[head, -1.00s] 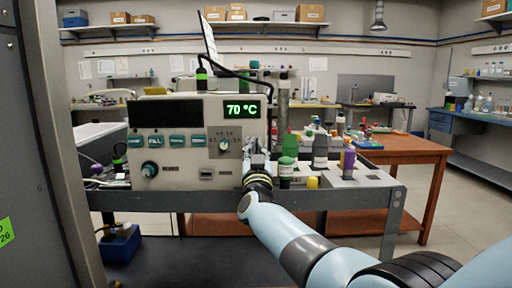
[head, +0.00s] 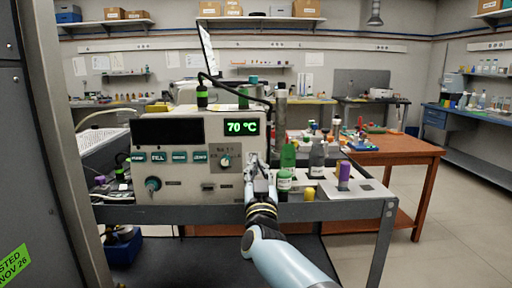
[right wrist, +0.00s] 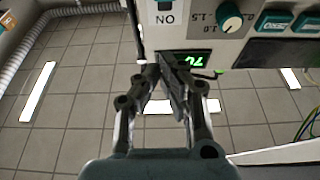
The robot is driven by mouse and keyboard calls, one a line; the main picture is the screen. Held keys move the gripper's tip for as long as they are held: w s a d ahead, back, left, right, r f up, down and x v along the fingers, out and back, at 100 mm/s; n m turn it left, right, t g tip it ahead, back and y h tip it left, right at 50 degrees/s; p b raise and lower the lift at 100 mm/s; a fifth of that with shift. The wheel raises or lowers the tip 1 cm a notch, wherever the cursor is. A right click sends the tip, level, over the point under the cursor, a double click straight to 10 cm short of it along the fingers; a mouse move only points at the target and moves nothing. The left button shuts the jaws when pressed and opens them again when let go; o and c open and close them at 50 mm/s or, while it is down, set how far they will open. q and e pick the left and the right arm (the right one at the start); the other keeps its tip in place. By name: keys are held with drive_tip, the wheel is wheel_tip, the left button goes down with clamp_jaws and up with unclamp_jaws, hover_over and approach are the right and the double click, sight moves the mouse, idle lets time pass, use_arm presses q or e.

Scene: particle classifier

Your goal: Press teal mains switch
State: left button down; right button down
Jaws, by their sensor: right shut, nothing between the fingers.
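The grey control panel (head: 190,187) of the machine stands on the bench in the head view. My right gripper (head: 254,160) is shut and empty in front of the panel's right part, beside the dial, and it hides some of the panel there. In the right wrist view, which shows the panel upside down, the teal mains switch (right wrist: 165,4) is cut off by the top edge, next to its ON label. The shut fingertips (right wrist: 166,74) show below it in that picture, near the lit display. I cannot tell whether they touch the panel. My left gripper is not in view.
The dial (head: 226,161) and several teal buttons (head: 158,157) sit left of my gripper. The green display (head: 242,128) reads 70 °C. A green-capped bottle (head: 286,181), a grey bottle (head: 317,160) and a purple-topped item (head: 344,172) stand close on the right.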

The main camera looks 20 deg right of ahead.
drive_tip(key=v, duration=0.3)
drive_tip(key=shift+a+p, duration=0.1)
drive_tip(key=shift+p, duration=0.2)
drive_tip(key=shift+f, duration=0.1)
drive_tip(key=s+d+f+n+g+y, duration=0.1)
drive_tip(key=s+f+g+y, duration=0.15)
drive_tip(key=s+f, duration=0.75)
drive_tip(key=s+f+n+g+y, duration=0.15)
drive_tip(key=s+f+g, duration=0.35)
drive_tip(key=f, duration=1)
drive_tip(key=s+d+f+n+g+y, duration=0.1)
drive_tip(key=s+f+g+y, duration=0.15)
drive_tip(key=s+f, duration=0.75)
drive_tip(key=s+d+f+g, duration=0.2)
drive_tip(key=s+f, duration=0.3)
drive_tip(key=s, duration=0.8)
drive_tip(key=s+d+f+g+h, duration=0.1)
drive_tip(key=s+d+f+g, duration=0.2)
drive_tip(key=s, duration=1)
drive_tip(key=s+d+f+g, duration=0.3)
drive_tip(key=s+f+g, duration=0.2)
drive_tip(key=s+f, duration=0.4)
drive_tip(key=s, duration=0.3)
drive_tip(key=shift+s+f, duration=0.2)
drive_tip(key=shift+s, duration=0.2)
